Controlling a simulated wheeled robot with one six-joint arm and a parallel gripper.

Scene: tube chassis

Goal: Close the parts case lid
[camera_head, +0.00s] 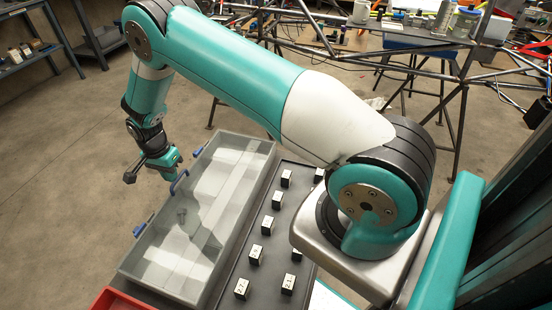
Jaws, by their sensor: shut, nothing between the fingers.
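Several small numbered blocks (268,224) stand on the dark tray (236,268) right of the case. A red bin (122,301) is at the lower left. A metal tube frame (418,58) and cluttered benches fill the back. The floor left of the case is clear.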

